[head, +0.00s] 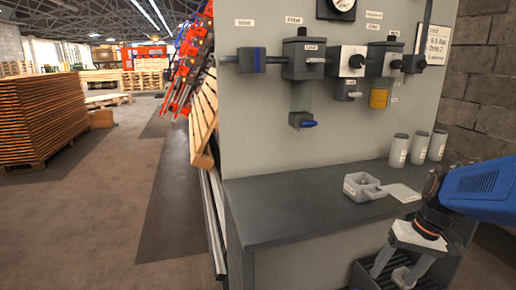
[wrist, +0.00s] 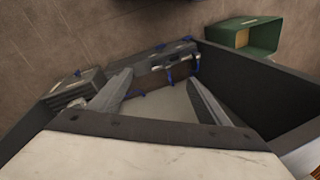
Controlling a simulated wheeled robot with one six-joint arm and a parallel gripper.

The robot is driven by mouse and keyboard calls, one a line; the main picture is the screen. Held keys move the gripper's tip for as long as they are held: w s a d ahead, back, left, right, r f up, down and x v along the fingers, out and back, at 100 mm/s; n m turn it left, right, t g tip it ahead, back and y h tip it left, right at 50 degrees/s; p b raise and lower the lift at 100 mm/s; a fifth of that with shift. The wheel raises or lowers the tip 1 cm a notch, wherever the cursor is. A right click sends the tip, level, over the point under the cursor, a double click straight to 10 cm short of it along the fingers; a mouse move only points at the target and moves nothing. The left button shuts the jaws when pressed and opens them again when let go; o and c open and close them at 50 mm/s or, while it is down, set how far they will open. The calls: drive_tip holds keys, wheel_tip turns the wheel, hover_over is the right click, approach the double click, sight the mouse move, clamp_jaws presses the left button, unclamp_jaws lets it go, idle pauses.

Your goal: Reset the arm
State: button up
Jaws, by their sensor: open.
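My blue arm comes in from the right in the head view. My gripper (head: 390,274) hangs at its end, pointing down past the front edge of the grey bench (head: 290,213). Its pale fingers are spread apart with nothing between them. In the wrist view my gripper (wrist: 160,76) also shows open and empty. Below it, a grey fixture with blue parts (wrist: 165,64) lies beyond the fingertips inside dark walls. In the head view a dark ribbed crate (head: 364,272) is beneath and behind the fingers; whether they touch it I cannot tell.
On the bench stand a grey divided tray (head: 362,187), a pale card (head: 402,192) and three capped bottles (head: 399,150). The upright panel (head: 255,120) carries valves and a gauge (head: 343,5). A green bin (wrist: 243,36) is at the wrist view's upper right. Floor at left is open.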

drive_tip(key=s+a+r+t+h, duration=0.1)
drive_tip(key=s+a+r+t, duration=0.1)
drive_tip(key=s, duration=0.3)
drive_tip(key=s+a+r+n+t+h, duration=0.1)
drive_tip(key=s+a+r+t, duration=0.1)
drive_tip(key=s+a, duration=0.2)
drive_tip(key=shift+s+a+r+n+h, duration=0.3)
drive_tip(key=shift+s+a+r+h, duration=0.1)
drive_tip(key=shift+s, duration=0.6)
